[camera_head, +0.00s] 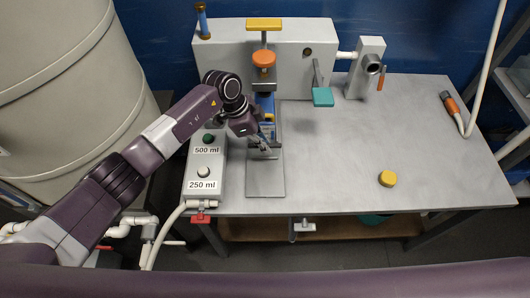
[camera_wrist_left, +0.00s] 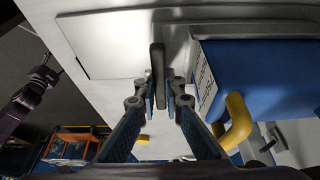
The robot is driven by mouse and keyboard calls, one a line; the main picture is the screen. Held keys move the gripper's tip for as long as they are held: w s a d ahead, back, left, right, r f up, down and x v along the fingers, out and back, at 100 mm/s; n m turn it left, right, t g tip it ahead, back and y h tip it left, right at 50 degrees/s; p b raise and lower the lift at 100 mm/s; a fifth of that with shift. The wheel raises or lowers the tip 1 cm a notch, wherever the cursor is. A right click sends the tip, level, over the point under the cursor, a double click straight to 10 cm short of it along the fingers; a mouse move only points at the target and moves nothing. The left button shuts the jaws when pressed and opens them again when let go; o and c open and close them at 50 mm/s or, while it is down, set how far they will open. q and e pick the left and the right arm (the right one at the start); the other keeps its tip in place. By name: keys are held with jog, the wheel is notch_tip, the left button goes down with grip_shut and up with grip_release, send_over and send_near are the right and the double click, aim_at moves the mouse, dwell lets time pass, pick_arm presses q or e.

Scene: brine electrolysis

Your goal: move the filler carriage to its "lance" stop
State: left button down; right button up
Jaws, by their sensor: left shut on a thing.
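My left gripper (camera_head: 262,143) reaches in from the left over the filler plate. In the left wrist view the gripper (camera_wrist_left: 165,88) is shut on a dark upright handle bar (camera_wrist_left: 157,62), which seems to belong to the filler carriage. A blue container (camera_head: 266,106) with a white label stands just behind the gripper, below the orange knob (camera_head: 264,59). Its yellow handle (camera_wrist_left: 237,121) shows in the left wrist view. A grey plate (camera_head: 265,181) extends toward the table's front edge. The arm hides part of the carriage, and I cannot read a "lance" mark. My right gripper is not in view.
A button box (camera_head: 205,167) marked 500 ml and 250 ml stands left of the plate. A yellow cap (camera_head: 387,178) lies on the table (camera_head: 335,175) at right. A teal-ended lever (camera_head: 322,97) and a grey spout housing (camera_head: 365,65) stand behind. The table's middle right is clear.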

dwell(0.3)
pick_arm(q)
jog(key=c, duration=2)
grip_release()
jog(key=shift+c, duration=0.2)
jog(key=v, duration=1.2)
